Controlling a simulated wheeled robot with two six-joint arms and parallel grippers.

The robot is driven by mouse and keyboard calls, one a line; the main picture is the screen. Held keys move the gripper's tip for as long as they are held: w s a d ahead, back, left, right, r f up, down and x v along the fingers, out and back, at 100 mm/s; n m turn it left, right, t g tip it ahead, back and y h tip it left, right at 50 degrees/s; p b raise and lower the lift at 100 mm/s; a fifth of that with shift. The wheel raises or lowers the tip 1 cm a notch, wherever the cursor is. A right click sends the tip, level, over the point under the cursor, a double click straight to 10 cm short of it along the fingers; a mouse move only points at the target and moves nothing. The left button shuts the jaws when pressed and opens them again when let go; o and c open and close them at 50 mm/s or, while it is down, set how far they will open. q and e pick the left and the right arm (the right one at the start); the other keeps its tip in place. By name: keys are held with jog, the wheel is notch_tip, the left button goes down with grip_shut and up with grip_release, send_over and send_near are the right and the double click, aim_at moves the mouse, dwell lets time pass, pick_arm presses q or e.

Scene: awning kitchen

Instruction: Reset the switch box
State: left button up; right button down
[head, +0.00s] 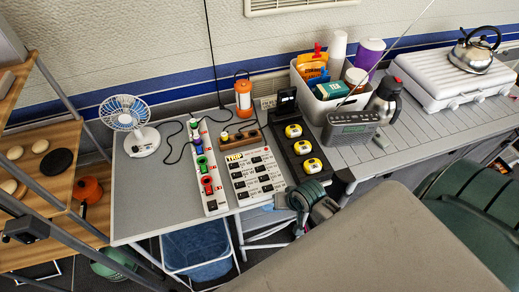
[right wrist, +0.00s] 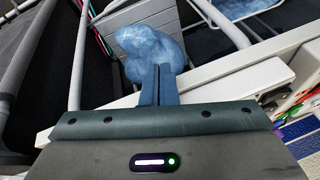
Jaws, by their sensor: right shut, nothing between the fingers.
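The switch box (head: 254,176) is a white panel marked TRIP with rows of dark switches, lying on the grey table. The individual switch positions are too small to tell. My right gripper (head: 284,201) is at the table's front edge, just right of the box's near corner. In the right wrist view its two blue-grey fingers (right wrist: 162,75) are together with nothing between them. They point past the light table edge (right wrist: 235,87). My left gripper is not in view.
A power strip (head: 207,170) with coloured plugs lies left of the box, and a black tray (head: 303,152) with yellow devices lies right of it. A fan (head: 128,118), lantern (head: 244,98) and radio (head: 351,128) stand nearby.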

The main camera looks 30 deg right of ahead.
notch_tip(320, 180, up, 8)
jog(key=w+a+m, duration=0.1)
jog(key=a, duration=0.1)
jog(key=w+d+r+m, duration=0.1)
jog(key=w+m, duration=0.1)
jog(key=w, duration=0.1)
jog(key=w+d+r+m+t+y, duration=0.1)
jog(key=w+m, duration=0.2)
jog(key=w, duration=0.1)
jog(key=w+d+r+m+y+p, duration=0.1)
jog(key=w+d+m, duration=0.1)
jog(key=w, duration=0.1)
jog(key=shift+w+r+m+t, duration=0.15)
jog(key=shift+w+m+t, duration=0.2)
jog(key=shift+m+t, duration=0.05)
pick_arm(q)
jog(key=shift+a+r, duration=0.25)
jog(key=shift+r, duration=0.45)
pick_arm(e)
jog(key=w+d+r+m+t+y, duration=0.1)
jog(key=w+d+r+m, duration=0.3)
jog(key=w+m, duration=0.3)
jog(key=shift+w+d+r+t+y, duration=0.3)
jog(key=shift+w+d+r+t, duration=0.1)
jog(key=shift+r, duration=0.25)
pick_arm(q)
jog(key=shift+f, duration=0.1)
pick_arm(e)
jog(key=shift+f, duration=0.1)
